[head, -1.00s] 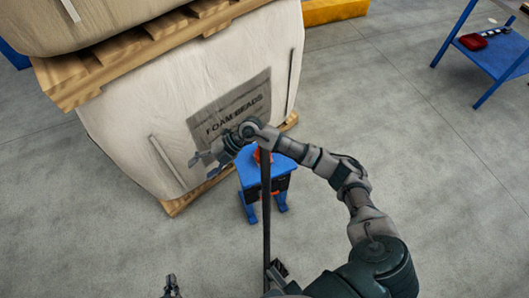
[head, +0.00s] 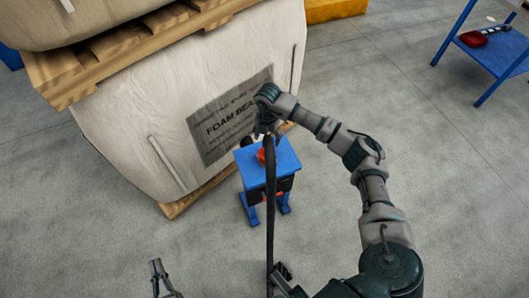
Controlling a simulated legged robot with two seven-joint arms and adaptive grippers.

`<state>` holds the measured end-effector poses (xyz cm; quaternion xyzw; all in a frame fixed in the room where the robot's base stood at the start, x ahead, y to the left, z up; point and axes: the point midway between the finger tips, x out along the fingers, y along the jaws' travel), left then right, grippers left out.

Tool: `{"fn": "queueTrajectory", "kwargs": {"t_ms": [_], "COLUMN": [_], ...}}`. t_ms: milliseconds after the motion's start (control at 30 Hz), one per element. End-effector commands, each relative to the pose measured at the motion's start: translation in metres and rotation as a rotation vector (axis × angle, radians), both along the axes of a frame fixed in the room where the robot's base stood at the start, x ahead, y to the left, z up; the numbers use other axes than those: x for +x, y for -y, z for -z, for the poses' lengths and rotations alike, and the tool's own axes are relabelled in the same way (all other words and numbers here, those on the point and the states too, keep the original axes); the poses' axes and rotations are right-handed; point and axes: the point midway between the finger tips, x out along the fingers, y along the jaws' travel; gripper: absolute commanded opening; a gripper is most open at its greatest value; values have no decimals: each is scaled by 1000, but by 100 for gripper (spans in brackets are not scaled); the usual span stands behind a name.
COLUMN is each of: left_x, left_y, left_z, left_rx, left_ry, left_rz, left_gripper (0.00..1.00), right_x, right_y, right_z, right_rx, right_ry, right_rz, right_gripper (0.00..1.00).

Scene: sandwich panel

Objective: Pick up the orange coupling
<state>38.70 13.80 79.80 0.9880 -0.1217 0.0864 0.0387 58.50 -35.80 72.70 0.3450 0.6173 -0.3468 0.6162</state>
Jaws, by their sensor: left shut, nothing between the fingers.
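The orange coupling (head: 261,156) lies on top of the small blue stand (head: 285,155), near the middle of the head view. A dark bar in front hides part of it. My right arm reaches in from the right, and its gripper (head: 262,130) points down just above and behind the coupling. The gripper is small and partly hidden by its own wrist, so its fingers are unclear. I cannot tell whether it touches the coupling. My left gripper (head: 157,266) is at the bottom left, shut and empty, well away from the stand.
A large white foam beads sack (head: 130,140) on a wooden pallet (head: 185,203) stands close behind the stand. Another pallet (head: 110,65) with a sack is stacked above. A blue table (head: 490,52) with a red item stands at the upper right. Grey floor is clear around.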

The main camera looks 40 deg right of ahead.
Motion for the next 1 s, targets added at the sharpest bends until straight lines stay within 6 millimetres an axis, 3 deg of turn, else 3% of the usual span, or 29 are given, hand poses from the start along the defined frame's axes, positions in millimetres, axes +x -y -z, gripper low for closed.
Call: {"fn": "queueTrajectory", "kwargs": {"t_ms": [233,533,867,1000], "left_x": [-3,-19,-24,-23], "left_y": [3,1,-1,0], "left_z": [-13,-42,-51,-51], "left_rx": [-27,-108,-126,-124], "left_ry": [95,342,397,394], "left_rz": [0,-3,-4,-4], "left_gripper": [0,0,0,0], "right_x": [-1,-3,-3,-3], "right_y": [1,-2,-3,-3], "right_z": [19,60,62,62], "right_rx": [4,5,4,5], "right_ry": [-1,-4,2,2], "right_rz": [0,-1,-1,-1], "right_gripper": [71,71,71,39]}}
